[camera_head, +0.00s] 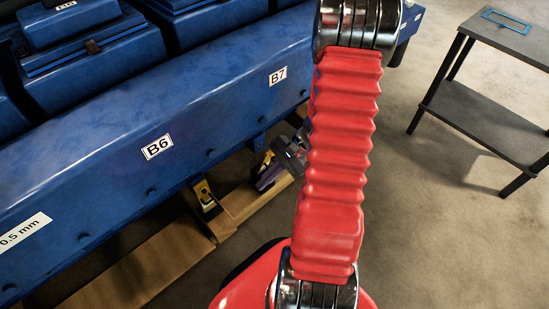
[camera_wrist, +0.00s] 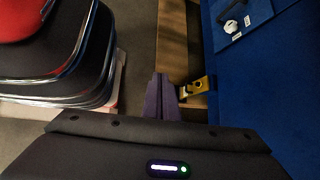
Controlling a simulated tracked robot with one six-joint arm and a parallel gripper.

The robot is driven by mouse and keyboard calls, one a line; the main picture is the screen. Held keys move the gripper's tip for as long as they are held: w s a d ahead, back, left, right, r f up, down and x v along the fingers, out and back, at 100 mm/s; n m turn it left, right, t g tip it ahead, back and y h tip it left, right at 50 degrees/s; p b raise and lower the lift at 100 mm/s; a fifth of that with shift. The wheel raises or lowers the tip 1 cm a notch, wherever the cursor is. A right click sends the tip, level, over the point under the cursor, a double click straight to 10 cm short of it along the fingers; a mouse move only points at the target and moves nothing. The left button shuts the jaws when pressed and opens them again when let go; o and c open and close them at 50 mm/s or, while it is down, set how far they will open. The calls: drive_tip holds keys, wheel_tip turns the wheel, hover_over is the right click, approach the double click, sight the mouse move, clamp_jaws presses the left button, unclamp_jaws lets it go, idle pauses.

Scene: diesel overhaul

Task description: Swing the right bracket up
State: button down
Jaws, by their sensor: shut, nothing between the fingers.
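Two yellow brackets show along the lower edge of the blue engine in the head view. The left one (camera_head: 204,194) hangs down below the B6 label. The right one (camera_head: 267,158) is small and partly hidden behind my gripper. My gripper (camera_head: 266,179) has purple fingers, shut and empty, low beside the right bracket. In the wrist view the shut fingers (camera_wrist: 160,95) point away from the dark gripper body, and a yellow bracket (camera_wrist: 200,86) lies just right of them. I cannot tell whether they touch.
The blue engine side (camera_head: 110,140) runs diagonally, close to my gripper. A wooden beam (camera_head: 130,275) lies on the floor below it. A dark two-level table (camera_head: 490,115) stands at the right. The floor between is clear.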

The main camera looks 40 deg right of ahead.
drive_tip(key=w+d+f+m+t+h, duration=0.2)
drive_tip(key=d+f+m+t, duration=0.2)
drive_tip(key=d+f+m, duration=0.4)
drive_tip(key=w+d+f+m+t+h, duration=0.1)
drive_tip(key=d+f+m+t, duration=0.4)
drive_tip(key=f, duration=0.6)
drive_tip(key=w+d+f+m+h, duration=0.1)
drive_tip(key=w+d+m+h, duration=0.1)
drive_tip(key=d+m+h, duration=0.3)
drive_tip(key=d, duration=0.3)
drive_tip(key=shift+w+f+t, duration=0.2)
drive_tip(key=shift+w+t, duration=0.05)
drive_tip(key=shift+t, duration=0.15)
approach(269, 154)
drive_tip(key=f+x, duration=0.1)
drive_tip(key=x, duration=0.4)
drive_tip(key=shift+w+d+r, duration=0.1)
drive_tip(key=shift+w+r, duration=0.05)
drive_tip(key=shift+w, duration=0.15)
